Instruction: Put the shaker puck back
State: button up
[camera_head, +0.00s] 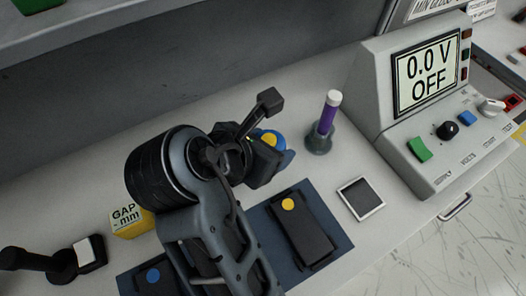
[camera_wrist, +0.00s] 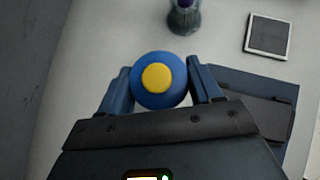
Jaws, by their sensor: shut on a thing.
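The shaker puck is a round blue piece with a yellow centre; it shows in the wrist view (camera_wrist: 158,78) between two blue fingers that touch its sides. In the head view the puck (camera_head: 277,139) is partly hidden behind my gripper (camera_head: 274,152). My gripper is shut on the puck. I cannot tell whether the puck rests on the bench or hangs a little above it. A dark block with a yellow dot (camera_head: 301,232) lies on a dark blue mat (camera_head: 340,238) in front of my gripper.
A purple tube with a white cap (camera_head: 327,114) stands in a dark round base, right of the puck. A white-framed dark square (camera_head: 361,198) lies nearby. A grey meter (camera_head: 378,85) reads "0.0 V OFF". A yellow "GAP - mm" box (camera_head: 131,221) and black stand (camera_head: 60,262) are left.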

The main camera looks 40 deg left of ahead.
jog(key=shift+a+f, duration=0.3)
jog(key=shift+a, duration=0.35)
jog(key=shift+f, duration=2.05)
jog(key=shift+f, duration=0.1)
jog(key=o, duration=1.6)
jog(key=shift+c, duration=0.2)
jog(key=v, duration=1.2)
